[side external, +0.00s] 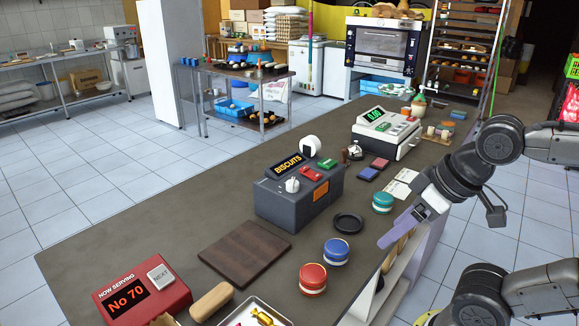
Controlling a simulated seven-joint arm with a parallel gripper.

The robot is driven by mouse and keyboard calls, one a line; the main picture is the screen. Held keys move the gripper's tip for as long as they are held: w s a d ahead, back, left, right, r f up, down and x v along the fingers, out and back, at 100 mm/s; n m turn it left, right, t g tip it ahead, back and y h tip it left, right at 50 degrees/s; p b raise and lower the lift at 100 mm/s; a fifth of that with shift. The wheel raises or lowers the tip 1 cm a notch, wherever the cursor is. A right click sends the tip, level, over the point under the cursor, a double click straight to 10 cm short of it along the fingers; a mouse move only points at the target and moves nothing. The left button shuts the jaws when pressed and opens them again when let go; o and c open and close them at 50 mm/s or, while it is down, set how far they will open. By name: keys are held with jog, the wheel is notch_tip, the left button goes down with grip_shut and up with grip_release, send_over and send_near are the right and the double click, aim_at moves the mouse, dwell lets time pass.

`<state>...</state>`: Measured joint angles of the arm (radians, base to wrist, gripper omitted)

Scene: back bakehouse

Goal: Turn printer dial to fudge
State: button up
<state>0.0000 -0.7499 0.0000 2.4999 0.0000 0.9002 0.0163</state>
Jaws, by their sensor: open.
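The label printer (300,197) is a dark grey box on the counter. Its lit display (290,164) reads BISCUITS. A white dial (292,185) sits on its top face below the display; its pointer is too small to read. Red (311,174) and green (327,164) buttons are to the right of it. My gripper (398,230) is at the counter's right edge, well to the right of the printer and apart from it. It is open, with a lavender finger pointing down-left; nothing shows between the fingers, though the far finger is hard to make out.
A black dish (348,223), a teal tin (383,203), a blue tin (336,252) and a red tin (313,279) stand between printer and counter edge. A wooden board (245,253) lies in front. A till (387,132) stands behind. A red number display (142,302) is front left.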

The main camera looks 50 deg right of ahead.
notch_tip(320, 180, up, 11)
jog(key=m+g+h, duration=0.3)
jog(key=m+h, duration=0.1)
jog(key=m, duration=0.8)
send_over(292, 181)
jog(key=s+a, duration=0.4)
jog(key=s, duration=0.1)
notch_tip(292, 181, down, 4)
jog(key=w, duration=0.2)
jog(key=x, duration=1.2)
jog(key=shift+w+a+f, duration=0.1)
jog(key=shift+a+f, duration=0.05)
jog(key=shift+f, duration=0.3)
grip_shut()
